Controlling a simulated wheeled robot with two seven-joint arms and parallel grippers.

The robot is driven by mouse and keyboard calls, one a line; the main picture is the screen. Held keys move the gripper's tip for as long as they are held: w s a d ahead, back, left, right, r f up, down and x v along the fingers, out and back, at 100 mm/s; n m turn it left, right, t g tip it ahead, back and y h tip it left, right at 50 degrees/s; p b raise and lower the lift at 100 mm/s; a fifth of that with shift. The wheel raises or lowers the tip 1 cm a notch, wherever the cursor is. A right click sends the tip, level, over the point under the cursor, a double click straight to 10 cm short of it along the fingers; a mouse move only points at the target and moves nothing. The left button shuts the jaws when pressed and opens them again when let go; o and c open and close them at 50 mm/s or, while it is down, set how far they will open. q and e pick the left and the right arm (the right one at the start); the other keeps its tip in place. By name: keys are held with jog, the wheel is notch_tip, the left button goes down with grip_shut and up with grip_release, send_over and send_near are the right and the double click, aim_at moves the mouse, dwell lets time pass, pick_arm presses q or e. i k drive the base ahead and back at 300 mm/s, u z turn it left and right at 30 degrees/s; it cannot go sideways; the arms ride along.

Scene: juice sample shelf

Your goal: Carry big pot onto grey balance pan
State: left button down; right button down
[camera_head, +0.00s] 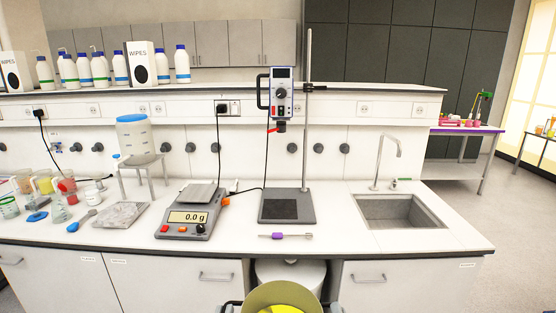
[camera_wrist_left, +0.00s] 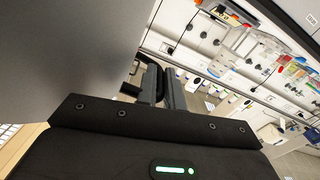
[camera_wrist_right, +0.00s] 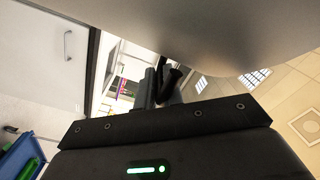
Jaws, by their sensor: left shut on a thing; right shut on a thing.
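The big pot (camera_head: 268,296) is at the bottom edge of the head view, in front of the bench, with yellow contents showing inside. Its grey wall fills the upper left of the left wrist view (camera_wrist_left: 70,60) and the top of the right wrist view (camera_wrist_right: 230,30). My left gripper (camera_wrist_left: 160,82) is shut on one dark handle, my right gripper (camera_wrist_right: 158,88) on the other. The grey balance pan (camera_head: 198,194) is on the balance (camera_head: 189,217), left of centre on the bench. The pan is empty and the display reads 0.0 g.
A stand (camera_head: 288,219) with an overhead stirrer (camera_head: 281,93) is right of the balance. A purple-handled tool (camera_head: 278,236) lies in front of it. A sink (camera_head: 400,211) is at right. A carboy (camera_head: 136,138) on a raised support and several beakers are at left.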

aim_at(197, 191)
jog(key=u, duration=0.55)
jog(key=k, duration=0.65)
jog(key=u, duration=1.15)
jog(key=i, duration=1.65)
jog(key=z, duration=1)
jog(key=i, duration=0.55)
jog(key=z, duration=0.7)
